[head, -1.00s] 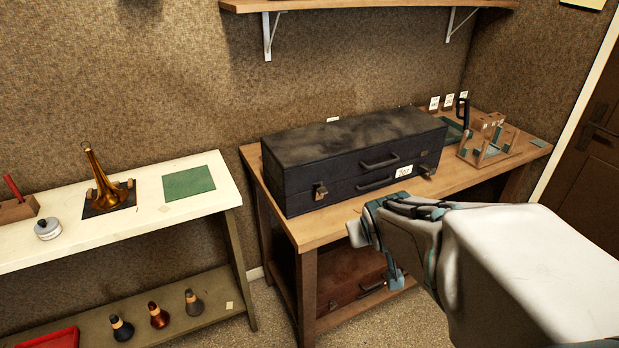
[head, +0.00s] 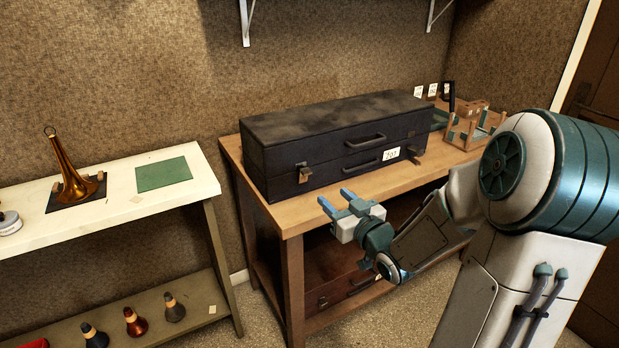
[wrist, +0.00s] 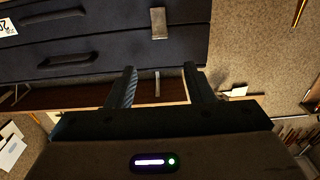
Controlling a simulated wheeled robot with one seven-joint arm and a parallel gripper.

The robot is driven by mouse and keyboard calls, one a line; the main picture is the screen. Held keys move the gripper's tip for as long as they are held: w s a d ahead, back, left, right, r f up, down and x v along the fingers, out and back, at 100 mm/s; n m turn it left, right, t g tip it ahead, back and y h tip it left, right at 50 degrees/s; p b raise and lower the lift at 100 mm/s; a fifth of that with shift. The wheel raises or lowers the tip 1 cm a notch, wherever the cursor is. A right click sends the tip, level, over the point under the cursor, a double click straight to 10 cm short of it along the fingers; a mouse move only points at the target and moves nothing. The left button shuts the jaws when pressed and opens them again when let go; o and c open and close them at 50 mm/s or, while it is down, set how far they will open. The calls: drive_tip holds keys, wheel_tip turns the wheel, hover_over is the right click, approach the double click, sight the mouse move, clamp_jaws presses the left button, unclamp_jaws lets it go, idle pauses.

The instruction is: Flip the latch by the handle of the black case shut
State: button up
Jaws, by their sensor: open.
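The black case (head: 340,122) lies closed-lidded on the wooden bench, with two dark handles (head: 365,142) on its front. A brass-coloured latch (head: 303,174) is on the front at the left; it also shows at the top of the wrist view (wrist: 158,23). Another latch (head: 414,156) sits near the right end, past the white number tag. I cannot tell clearly how either latch flap stands. My gripper (head: 336,198) is open and empty, in front of the case's left part, near the bench's front edge. Its fingers (wrist: 160,86) point toward the left latch without touching it.
The wooden bench (head: 282,217) has a bare strip before the case. A wooden frame stand (head: 466,130) is at its right. A brown case lies on the lower shelf. A white bench (head: 115,212) with a brass bell (head: 75,182) and green mat stands left.

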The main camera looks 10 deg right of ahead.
sight(306, 170)
drive_tip(key=x, duration=1.2)
drive_tip(key=shift+w+a, duration=0.15)
drive_tip(key=shift+w, duration=0.2)
drive_tip(key=shift+c, duration=0.4)
drive_tip(key=c, duration=0.9)
drive_tip(key=shift+p, duration=0.4)
